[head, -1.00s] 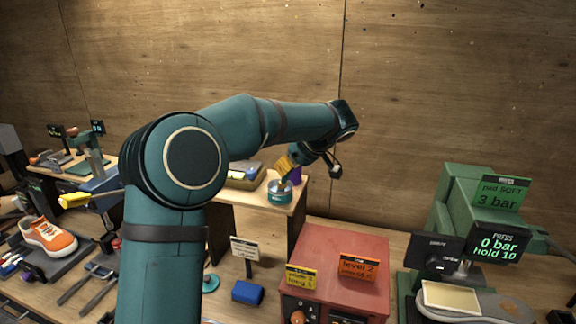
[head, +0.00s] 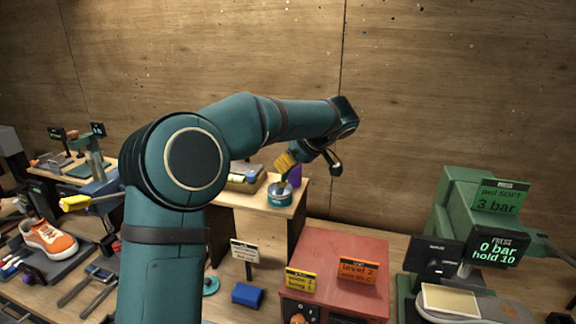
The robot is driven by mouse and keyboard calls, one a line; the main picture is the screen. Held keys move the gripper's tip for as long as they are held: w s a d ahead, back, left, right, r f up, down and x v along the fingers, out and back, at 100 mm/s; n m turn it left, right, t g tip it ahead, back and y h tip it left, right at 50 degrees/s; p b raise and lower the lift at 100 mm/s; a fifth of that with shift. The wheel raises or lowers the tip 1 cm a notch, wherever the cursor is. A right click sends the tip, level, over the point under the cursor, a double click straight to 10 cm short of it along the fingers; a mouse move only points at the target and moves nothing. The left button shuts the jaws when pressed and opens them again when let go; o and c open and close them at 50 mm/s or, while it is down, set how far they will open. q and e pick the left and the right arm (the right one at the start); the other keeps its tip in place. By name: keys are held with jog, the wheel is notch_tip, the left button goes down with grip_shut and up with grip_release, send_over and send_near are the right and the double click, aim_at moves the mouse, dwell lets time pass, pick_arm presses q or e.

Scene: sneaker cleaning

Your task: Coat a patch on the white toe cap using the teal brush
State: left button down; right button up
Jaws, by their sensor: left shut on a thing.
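My left gripper (head: 300,157) is at the end of the teal arm, above the small bench at the back. It is shut on a yellow-orange handled piece (head: 285,162), apparently the brush. Its lower end reaches down to a teal tin (head: 279,198); whether the tip is inside or just above the rim I cannot tell. Teal on the brush is not clear. My right gripper is not in view.
A purple item (head: 295,176) and a tray (head: 246,178) stand beside the tin. A red box (head: 342,255) with level signs and a green press (head: 462,205) are at right. A blue block (head: 247,294) and a small sign (head: 244,250) stand in front of the bench.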

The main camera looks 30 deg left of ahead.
pick_arm(q)
jog(key=shift+r+p, duration=1.35)
jog(key=shift+r, duration=1.4)
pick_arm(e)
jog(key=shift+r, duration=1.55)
pick_arm(q)
jog(key=shift+f, duration=0.1)
